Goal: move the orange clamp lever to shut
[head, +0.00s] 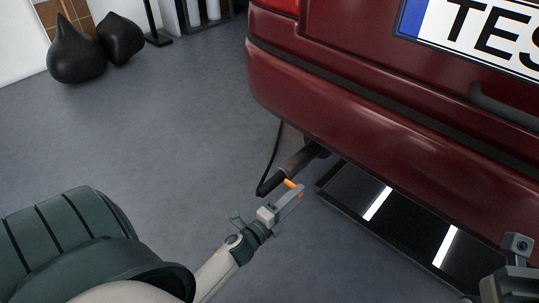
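The orange clamp lever (291,184) is a small orange piece at the end of a dark tube (297,163) under the rear bumper of the red car. My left gripper (292,199) reaches up from below and is right at the lever. Its light grey finger lies beside the lever and overlaps it in the picture. I cannot tell whether the fingers touch or grip it. Part of the lever is hidden by the gripper. Only part of my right wrist and gripper (508,284) shows in the bottom right corner, and its fingers cannot be made out.
The red car (350,100) fills the upper right, with its bumper low above the lever. A dark glossy panel (400,222) with bright reflections lies right of the lever. A thin black cable (274,155) hangs beside the tube. The grey floor (150,150) to the left is clear.

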